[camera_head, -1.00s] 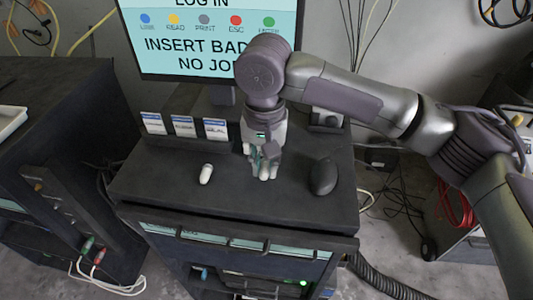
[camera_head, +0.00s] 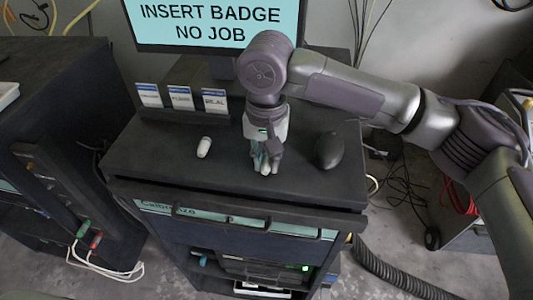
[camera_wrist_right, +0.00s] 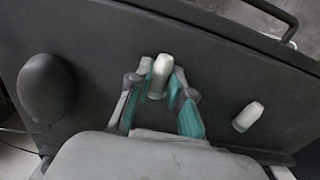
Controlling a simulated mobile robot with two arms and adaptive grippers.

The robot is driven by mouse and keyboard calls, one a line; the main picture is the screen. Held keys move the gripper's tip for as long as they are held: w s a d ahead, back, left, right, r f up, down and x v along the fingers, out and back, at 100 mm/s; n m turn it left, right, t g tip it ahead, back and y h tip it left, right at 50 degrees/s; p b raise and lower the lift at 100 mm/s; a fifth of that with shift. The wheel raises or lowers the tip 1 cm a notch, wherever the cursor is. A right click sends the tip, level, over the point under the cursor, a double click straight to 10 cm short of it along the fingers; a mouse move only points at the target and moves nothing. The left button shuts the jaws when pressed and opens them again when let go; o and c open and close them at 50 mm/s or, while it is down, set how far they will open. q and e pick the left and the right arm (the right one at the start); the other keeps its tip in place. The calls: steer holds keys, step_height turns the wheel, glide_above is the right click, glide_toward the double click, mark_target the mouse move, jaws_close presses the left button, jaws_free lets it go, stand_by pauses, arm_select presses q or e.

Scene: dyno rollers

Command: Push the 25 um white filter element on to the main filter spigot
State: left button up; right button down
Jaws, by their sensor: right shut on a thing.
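My right gripper (camera_head: 265,164) is over the cabinet top, its fingers pointing down. In the right wrist view, my right gripper (camera_wrist_right: 158,85) is shut on a white filter element (camera_wrist_right: 160,75), a small cylinder with a rounded end. Only a little of this element shows between the fingertips in the head view. No micron marking is readable on either. I cannot make out the main filter spigot. My left gripper is out of view.
A black mouse-shaped object (camera_head: 328,150) lies to the right of the gripper on the cabinet top (camera_head: 175,165). Several small labelled cards (camera_head: 181,98) stand behind, below a monitor (camera_head: 210,25).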

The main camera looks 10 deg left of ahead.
steer(key=c, duration=1)
jaws_free()
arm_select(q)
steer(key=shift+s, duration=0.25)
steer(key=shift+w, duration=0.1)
arm_select(e)
step_height(320, 180, up, 12)
